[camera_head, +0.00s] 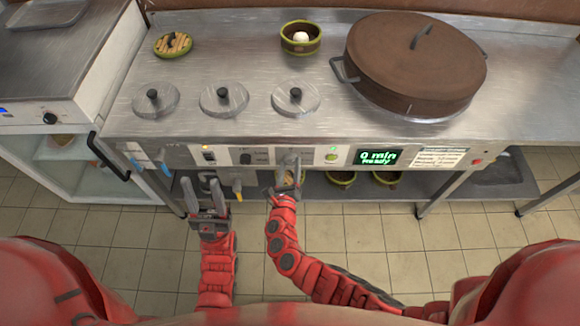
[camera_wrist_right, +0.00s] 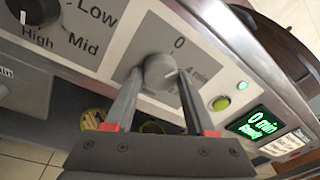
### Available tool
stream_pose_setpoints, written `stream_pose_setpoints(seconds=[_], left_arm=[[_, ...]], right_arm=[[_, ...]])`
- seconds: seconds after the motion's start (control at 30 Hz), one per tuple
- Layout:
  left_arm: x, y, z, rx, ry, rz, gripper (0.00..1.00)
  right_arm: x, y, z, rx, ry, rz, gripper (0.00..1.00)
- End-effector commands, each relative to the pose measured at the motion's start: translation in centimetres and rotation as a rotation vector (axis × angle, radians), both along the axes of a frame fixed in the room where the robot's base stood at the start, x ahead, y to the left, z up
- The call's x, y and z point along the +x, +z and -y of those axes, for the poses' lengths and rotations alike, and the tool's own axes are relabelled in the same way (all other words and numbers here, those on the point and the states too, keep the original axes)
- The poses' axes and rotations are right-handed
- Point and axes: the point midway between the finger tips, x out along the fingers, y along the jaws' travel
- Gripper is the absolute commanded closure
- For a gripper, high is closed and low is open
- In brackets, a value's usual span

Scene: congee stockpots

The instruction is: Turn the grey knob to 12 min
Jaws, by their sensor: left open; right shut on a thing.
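The grey knob (camera_wrist_right: 158,70) sits on the front panel of the counter, on a plate marked 0 at its top and 4 min to its right. My right gripper (camera_wrist_right: 160,76) is shut on the knob, one finger on each side. A pale line shows on the knob's right side. The green display (camera_wrist_right: 255,123) reads 0 min; in the head view the display (camera_head: 378,157) reads "0 min Ready". My right gripper (camera_head: 289,172) hides most of the knob in the head view. My left gripper (camera_head: 204,190) is open and empty, in front of the panel's left part.
A dark Low/Mid/High knob (camera_wrist_right: 36,10) is left of the grey knob. A green button (camera_wrist_right: 221,103) is to its right. A big brown lidded pot (camera_head: 415,65) and three small lids (camera_head: 223,99) are on the counter. A yellow-handled lever (camera_head: 237,190) hangs near my left gripper.

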Motion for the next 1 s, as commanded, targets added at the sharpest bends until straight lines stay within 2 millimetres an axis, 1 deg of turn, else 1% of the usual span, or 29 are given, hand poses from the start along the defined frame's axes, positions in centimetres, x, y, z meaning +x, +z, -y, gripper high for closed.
stream_pose_setpoints(seconds=[0.47,0.77,1.0], left_arm=[[0.0,-2.2,0.0,0.000,0.000,0.000,0.52],[0.0,-4.3,0.0,0.000,0.000,0.000,0.52],[0.0,-6.4,0.0,0.000,0.000,0.000,0.52]], right_arm=[[0.0,-0.2,0.2,0.454,-0.002,0.002,1.00],[0.0,-0.2,0.1,0.740,0.001,0.002,1.00],[0.0,-0.2,0.1,0.968,0.001,0.000,1.00]])
